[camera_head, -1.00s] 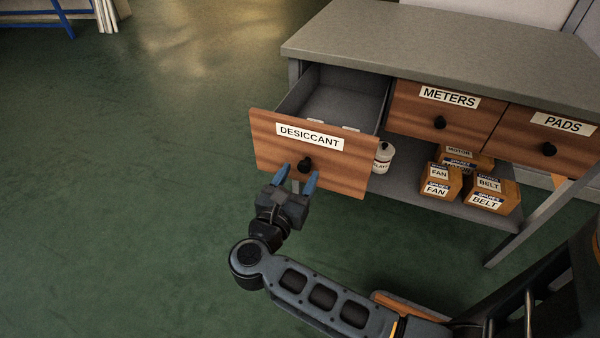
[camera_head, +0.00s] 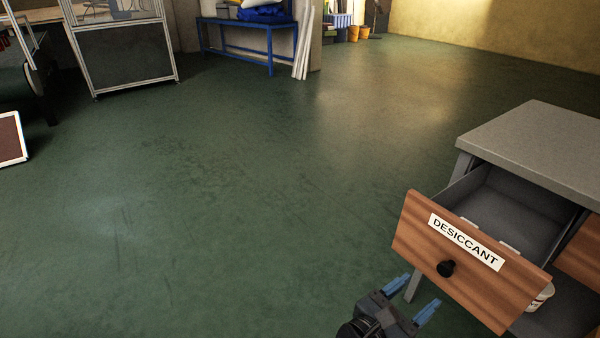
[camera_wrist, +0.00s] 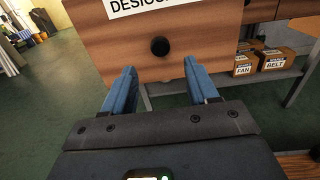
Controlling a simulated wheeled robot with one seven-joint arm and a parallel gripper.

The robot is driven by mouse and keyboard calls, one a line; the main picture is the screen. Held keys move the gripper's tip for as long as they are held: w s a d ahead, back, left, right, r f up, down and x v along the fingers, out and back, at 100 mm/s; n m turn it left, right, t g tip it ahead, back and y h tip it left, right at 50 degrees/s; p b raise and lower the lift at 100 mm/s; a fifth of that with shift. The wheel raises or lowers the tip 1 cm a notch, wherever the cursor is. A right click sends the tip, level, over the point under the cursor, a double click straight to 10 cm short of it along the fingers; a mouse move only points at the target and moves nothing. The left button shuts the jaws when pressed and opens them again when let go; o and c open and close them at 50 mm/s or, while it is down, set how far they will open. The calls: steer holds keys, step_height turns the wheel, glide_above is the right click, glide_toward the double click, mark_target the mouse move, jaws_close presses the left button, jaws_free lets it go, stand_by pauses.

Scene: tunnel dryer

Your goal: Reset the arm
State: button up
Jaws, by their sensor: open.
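My gripper (camera_head: 414,299) is open and empty, with blue fingers spread, at the bottom of the head view. It is in front of and a little below the pulled-out wooden drawer labelled DESICCANT (camera_head: 420,232). The drawer's round black knob (camera_head: 446,268) stands clear of the fingers. In the wrist view the knob (camera_wrist: 159,46) sits ahead, above the gap between the two fingertips (camera_wrist: 162,75). Most of my arm is outside the head view.
The grey workbench (camera_head: 540,140) stands at the right. Boxes labelled FAN (camera_wrist: 243,66) and BELT (camera_wrist: 276,63) sit on its lower shelf. A blue bench (camera_head: 240,38) and a framed cabinet (camera_head: 125,55) stand far back. The green floor at left and centre is clear.

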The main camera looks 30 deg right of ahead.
steer(key=s+a+r+n+t+y, duration=0.45)
steer(key=n+t, duration=0.45)
steer(key=n, duration=0.6)
steer(key=s+a+r+n+t+y, duration=0.3)
steer(key=s+a+r+n+t, duration=0.45)
steer(key=n, duration=0.85)
steer(key=s+a+f+n+g+y, duration=0.1)
steer(key=s+n+y, duration=0.35)
steer(key=n, duration=0.65)
steer(key=s+a+f+n+g+y, duration=0.1)
steer(key=s+f+n+y, duration=0.15)
steer(key=n+y, duration=0.55)
step_height(320, 180, up, 14)
steer(key=s+n+h+p, duration=0.1)
steer(key=n+h+p, duration=0.1)
steer(key=p, duration=1.1)
steer(key=shift+s+n+g, duration=0.15)
steer(key=shift+n+g, duration=0.3)
steer(key=shift+n, duration=0.15)
steer(key=shift+f, duration=0.1)
